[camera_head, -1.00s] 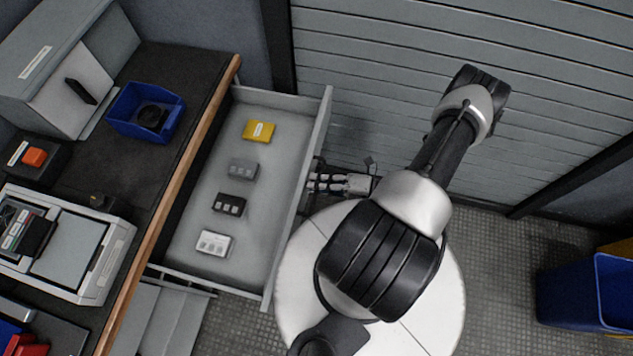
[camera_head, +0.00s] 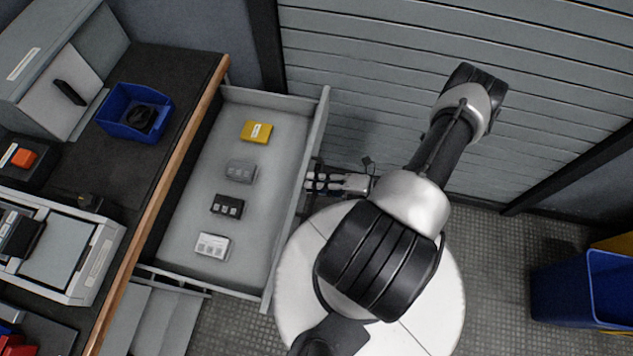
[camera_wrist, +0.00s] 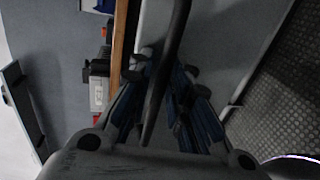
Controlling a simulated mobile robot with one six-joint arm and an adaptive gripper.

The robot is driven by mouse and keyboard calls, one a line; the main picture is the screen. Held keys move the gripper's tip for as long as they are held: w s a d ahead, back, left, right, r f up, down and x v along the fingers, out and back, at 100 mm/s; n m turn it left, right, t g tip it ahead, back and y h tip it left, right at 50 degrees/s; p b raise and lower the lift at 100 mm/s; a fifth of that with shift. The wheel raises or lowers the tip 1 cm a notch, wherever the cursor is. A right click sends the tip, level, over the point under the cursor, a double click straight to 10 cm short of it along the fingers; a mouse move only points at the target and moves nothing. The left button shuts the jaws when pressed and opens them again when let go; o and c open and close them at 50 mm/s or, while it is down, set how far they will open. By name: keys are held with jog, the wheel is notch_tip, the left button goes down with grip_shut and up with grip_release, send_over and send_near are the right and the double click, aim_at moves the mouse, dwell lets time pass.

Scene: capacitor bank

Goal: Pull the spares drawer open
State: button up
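The spares drawer (camera_head: 262,250) is pulled well out of the bench in the head view. Inside it, a yellow block, a grey block, a black block and a white block stand in a row. My gripper (camera_head: 312,181) is at the outer side of the drawer's front panel, at the handle. In the wrist view, a dark bar, which looks like the drawer handle (camera_wrist: 178,30), runs between the fingers of my gripper (camera_wrist: 163,75). The fingers look closed around it. The exact contact is dark and partly hidden.
The bench (camera_head: 160,225) with its wooden edge is at left, carrying a blue bin (camera_head: 120,112) and a grey device (camera_head: 95,265). A slatted wall (camera_head: 400,60) is close beyond my arm. A blue container (camera_head: 570,290) stands at lower right. Floor between is clear.

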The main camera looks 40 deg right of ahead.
jog(key=v, duration=1.2)
dwell(0.4)
